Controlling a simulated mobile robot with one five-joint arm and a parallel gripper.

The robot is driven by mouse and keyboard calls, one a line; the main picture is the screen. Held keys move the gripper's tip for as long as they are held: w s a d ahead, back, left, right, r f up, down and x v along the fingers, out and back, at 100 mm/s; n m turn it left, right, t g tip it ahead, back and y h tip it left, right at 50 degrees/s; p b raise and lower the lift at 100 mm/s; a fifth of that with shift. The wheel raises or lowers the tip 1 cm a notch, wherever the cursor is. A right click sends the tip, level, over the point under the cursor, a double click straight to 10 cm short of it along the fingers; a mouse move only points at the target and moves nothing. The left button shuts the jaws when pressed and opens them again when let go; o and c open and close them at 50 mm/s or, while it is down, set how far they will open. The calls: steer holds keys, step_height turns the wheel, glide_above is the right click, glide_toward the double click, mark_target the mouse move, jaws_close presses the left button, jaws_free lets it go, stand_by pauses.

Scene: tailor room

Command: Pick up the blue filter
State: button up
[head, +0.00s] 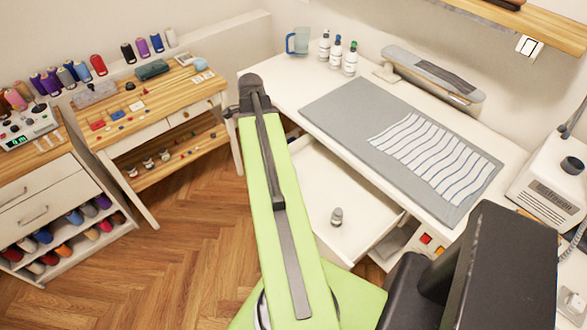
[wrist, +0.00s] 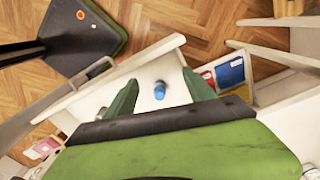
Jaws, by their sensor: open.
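A small blue, roughly cylindrical thing (wrist: 160,90), which may be the blue filter, is in the open white drawer in the wrist view. The small greyish thing (head: 336,216) in the drawer in the head view appears to be the same one; its blue side does not show there. My gripper (wrist: 160,77) is open, with its two green fingers spread on either side of the blue thing in the picture. Nothing is held between them. The height gap between fingers and thing is hard to judge. I cannot make out the fingers in the head view.
Drawer walls surround the small thing. A wooden shelf table (head: 150,110) stands left; the floor (head: 190,240) between is clear.

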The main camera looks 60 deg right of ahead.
steer(key=s+d+r+m, duration=0.2)
steer(key=s+d+m, duration=0.4)
steer(key=s+d, duration=0.25)
steer(key=f+b, duration=0.5)
steer(key=f, duration=0.1)
steer(key=f+b, duration=1.2)
steer(key=shift+a+f, duration=0.15)
steer(key=shift+a, duration=0.15)
steer(key=shift+r, duration=0.2)
jaws_close()
steer(key=shift+r+p, duration=0.1)
steer(key=shift+p, duration=0.2)
steer(key=r+p, duration=0.5)
steer(key=shift+s, duration=0.35)
steer(key=s+d+r+p, duration=0.3)
steer(key=s+r+p, duration=0.3)
steer(key=s, duration=0.4)
steer(key=shift+s, duration=0.25)
